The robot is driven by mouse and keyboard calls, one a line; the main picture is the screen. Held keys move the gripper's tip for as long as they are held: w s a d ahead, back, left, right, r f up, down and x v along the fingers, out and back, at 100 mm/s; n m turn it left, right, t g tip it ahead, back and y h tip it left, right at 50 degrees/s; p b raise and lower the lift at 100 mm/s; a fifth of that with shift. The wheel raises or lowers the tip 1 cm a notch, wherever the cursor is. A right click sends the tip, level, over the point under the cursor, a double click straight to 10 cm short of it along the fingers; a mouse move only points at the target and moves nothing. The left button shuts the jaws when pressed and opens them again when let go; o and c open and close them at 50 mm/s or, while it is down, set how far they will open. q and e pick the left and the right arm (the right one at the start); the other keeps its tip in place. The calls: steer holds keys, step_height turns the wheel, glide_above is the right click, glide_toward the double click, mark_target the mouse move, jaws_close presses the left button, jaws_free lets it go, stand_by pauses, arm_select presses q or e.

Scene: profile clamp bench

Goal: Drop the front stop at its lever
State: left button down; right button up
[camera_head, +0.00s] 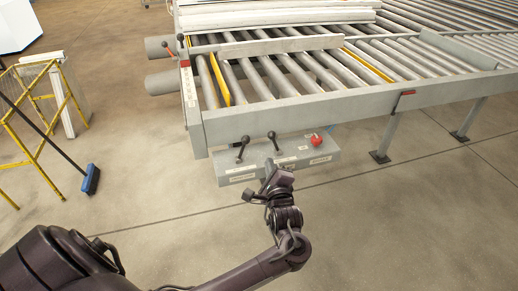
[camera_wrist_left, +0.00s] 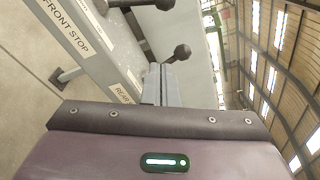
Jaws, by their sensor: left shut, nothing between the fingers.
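A grey control box (camera_head: 225,170) hangs below the front of the roller table. The front stop lever (camera_head: 242,148) is the left of two black-knobbed levers and stands up from the box. In the left wrist view its knob (camera_wrist_left: 165,4) is at the top edge, by the "FRONT STOP" label (camera_wrist_left: 70,25). The other lever (camera_head: 273,140) stands to its right; its knob (camera_wrist_left: 183,51) shows just beyond my fingers, near a label starting "REAR". My left gripper (camera_head: 271,165) is shut and empty, in front of the box, right of the front stop lever. It also shows in the left wrist view (camera_wrist_left: 160,80). My right gripper is out of view.
A red button (camera_head: 316,140) sits on the box's right part. The roller table's front rail (camera_head: 300,115) runs above and behind the box. A blue broom (camera_head: 91,179) and yellow frame stand left. The floor in front is clear.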

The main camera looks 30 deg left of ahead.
arm_select(q)
glide_above(264, 158)
steer(key=shift+f+p, duration=0.25)
steer(key=shift+p, duration=0.15)
steer(key=s+p, duration=0.1)
steer(key=s+a+r+p, duration=0.1)
steer(key=s, duration=0.1)
steer(key=shift+a+r, duration=0.1)
steer(key=shift+r, duration=0.1)
steer(key=shift+s+a+r, duration=0.15)
steer(key=shift+s, duration=0.15)
steer(key=shift+w, duration=0.1)
